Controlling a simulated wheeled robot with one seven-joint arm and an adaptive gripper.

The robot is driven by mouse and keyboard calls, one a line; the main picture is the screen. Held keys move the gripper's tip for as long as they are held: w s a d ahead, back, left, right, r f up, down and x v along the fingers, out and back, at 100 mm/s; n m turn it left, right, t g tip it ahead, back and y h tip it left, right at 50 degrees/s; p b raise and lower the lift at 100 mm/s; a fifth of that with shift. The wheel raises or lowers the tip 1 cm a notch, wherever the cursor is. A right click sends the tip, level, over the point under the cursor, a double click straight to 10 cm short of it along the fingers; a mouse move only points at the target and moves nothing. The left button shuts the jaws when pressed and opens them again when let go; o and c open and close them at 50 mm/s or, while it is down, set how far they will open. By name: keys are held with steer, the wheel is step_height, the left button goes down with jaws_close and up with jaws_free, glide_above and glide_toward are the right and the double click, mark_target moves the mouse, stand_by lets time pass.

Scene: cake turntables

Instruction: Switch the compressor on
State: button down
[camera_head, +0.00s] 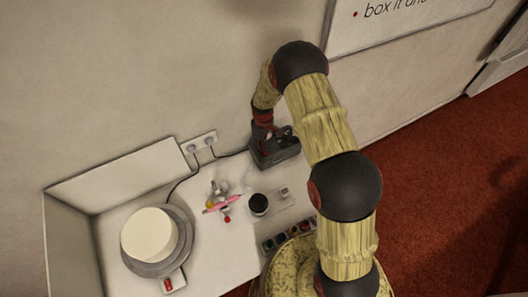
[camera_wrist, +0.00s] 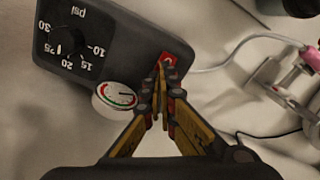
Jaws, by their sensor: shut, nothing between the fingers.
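The compressor (camera_wrist: 110,45) is a dark grey box with a black psi dial (camera_wrist: 70,35) and a round white gauge (camera_wrist: 117,97) with a green and red scale. Its red switch (camera_wrist: 169,59) is at the box's edge, by my fingertips. In the head view the compressor (camera_head: 280,153) stands against the wall, under the end of my arm. My gripper (camera_wrist: 162,70) is shut and empty, its tips at the red switch, partly covering it. I cannot tell whether they touch it or which way the switch is set.
A turntable (camera_head: 158,268) with a white cake (camera_head: 149,234) stands at the left; a red switch (camera_head: 174,282) is in front of it. A pink airbrush (camera_head: 222,204), a black jar (camera_head: 258,204) and several paint pots (camera_head: 288,238) lie between. A wall outlet (camera_head: 199,143) feeds cables.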

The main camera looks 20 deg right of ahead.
steer(key=shift+f, duration=0.35)
steer(key=shift+r, duration=0.1)
steer(key=shift+r+p, duration=1.25)
steer(key=shift+r, duration=2.2)
steer(key=shift+f, duration=0.1)
